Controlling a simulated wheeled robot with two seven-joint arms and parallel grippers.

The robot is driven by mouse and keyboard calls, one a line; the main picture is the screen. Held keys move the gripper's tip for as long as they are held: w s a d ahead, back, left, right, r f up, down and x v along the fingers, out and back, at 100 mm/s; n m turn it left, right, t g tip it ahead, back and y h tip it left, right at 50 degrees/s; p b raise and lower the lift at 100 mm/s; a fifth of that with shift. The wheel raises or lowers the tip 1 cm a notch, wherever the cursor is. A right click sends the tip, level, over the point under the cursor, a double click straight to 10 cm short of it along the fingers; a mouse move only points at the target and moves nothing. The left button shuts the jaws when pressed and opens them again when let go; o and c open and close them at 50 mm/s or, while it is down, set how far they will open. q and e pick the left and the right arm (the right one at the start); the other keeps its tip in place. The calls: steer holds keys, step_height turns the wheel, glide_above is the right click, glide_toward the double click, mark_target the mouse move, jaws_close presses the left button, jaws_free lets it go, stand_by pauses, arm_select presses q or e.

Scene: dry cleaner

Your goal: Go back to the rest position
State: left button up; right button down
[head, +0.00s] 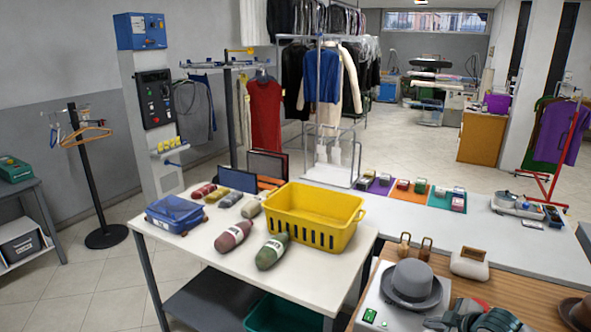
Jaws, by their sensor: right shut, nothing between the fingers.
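My right gripper (440,322) is at the bottom edge of the head view, low on the right. It is shut and empty, just in front of the grey hat (412,284). Its arm is cut off by the frame's lower edge. My left gripper is out of view. The hat rests upright on a light grey block at the near end of the wooden-topped counter (502,285).
A yellow basket (312,217), a blue case (176,214) and several rolled bundles occupy the white table (202,245). Another dark hat (578,311) is at the right edge. A coat stand (92,180) stands left. Tiled floor between it and the table is clear.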

steer(key=s+a+f+m+g, duration=0.1)
steer(key=s+a+f, duration=0.2)
steer(key=s+a, duration=0.3)
steer(key=s+a+f+y, duration=0.1)
steer(key=s+a+f, duration=0.2)
steer(key=s+a, duration=0.25)
steer(key=s+a+f+m+g, duration=0.1)
steer(key=s+a+f, duration=0.2)
steer(key=s+a, duration=0.25)
steer(key=s+a+m+g+h, duration=0.2)
steer(key=s+m, duration=0.5)
steer(key=s, duration=1.6)
step_height(320, 180, down, 34)
steer(key=s+d+r+g+b, duration=0.1)
steer(key=s+g+b, duration=0.15)
steer(key=b, duration=0.35)
steer(key=s+d+f+b, duration=0.1)
steer(key=s+f+b, duration=0.1)
steer(key=s+f, duration=0.6)
steer(key=s+d+f+g+b, duration=0.1)
steer(key=s+d+f+b, duration=0.1)
steer(key=s+f, duration=0.7)
step_height(320, 180, down, 6)
steer(key=shift+s+r+h, duration=0.1)
steer(key=shift+s+h, duration=0.1)
steer(key=shift+h, duration=0.2)
